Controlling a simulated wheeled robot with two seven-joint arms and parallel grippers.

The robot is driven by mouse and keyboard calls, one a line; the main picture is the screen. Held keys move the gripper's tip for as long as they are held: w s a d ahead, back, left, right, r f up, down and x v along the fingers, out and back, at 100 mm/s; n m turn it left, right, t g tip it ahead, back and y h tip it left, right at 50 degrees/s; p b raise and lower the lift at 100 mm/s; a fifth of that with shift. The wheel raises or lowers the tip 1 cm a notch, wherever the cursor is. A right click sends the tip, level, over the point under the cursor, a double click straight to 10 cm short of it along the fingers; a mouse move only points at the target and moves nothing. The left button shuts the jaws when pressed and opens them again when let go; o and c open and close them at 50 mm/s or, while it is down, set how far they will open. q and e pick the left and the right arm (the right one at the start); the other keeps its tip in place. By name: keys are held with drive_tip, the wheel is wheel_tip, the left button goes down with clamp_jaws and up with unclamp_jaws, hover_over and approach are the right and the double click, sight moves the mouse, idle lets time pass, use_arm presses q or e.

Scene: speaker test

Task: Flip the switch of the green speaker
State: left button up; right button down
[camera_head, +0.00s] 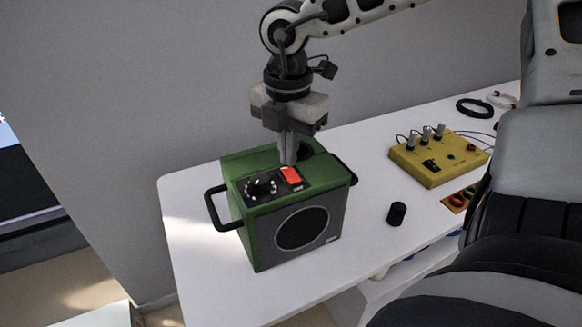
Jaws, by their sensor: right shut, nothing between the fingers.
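The green speaker (246,225) stands upright on the white table, with a dark round grille (302,228) on its front and a black handle at each side. Its top carries a black panel with a dial (261,188) and a red switch (291,175). My right gripper (289,161) points down over the speaker's top, shut and empty. Its fingertips are at the far edge of the red switch; I cannot tell whether they touch it. My left gripper is not in view.
A yellow box (438,160) with several metal plugs and cables stands to the right on the white table (352,248). A small black cylinder (397,213) lies between it and the speaker. Cable coils (475,108) lie at the back right. A grey wall (150,90) rises behind.

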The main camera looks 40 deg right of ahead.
sight(289, 171)
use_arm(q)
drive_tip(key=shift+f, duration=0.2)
use_arm(e)
drive_tip(key=shift+f, duration=0.2)
use_arm(q)
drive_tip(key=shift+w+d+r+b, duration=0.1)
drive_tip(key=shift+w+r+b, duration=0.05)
drive_tip(key=shift+b, duration=0.4)
use_arm(e)
drive_tip(key=shift+f, duration=0.25)
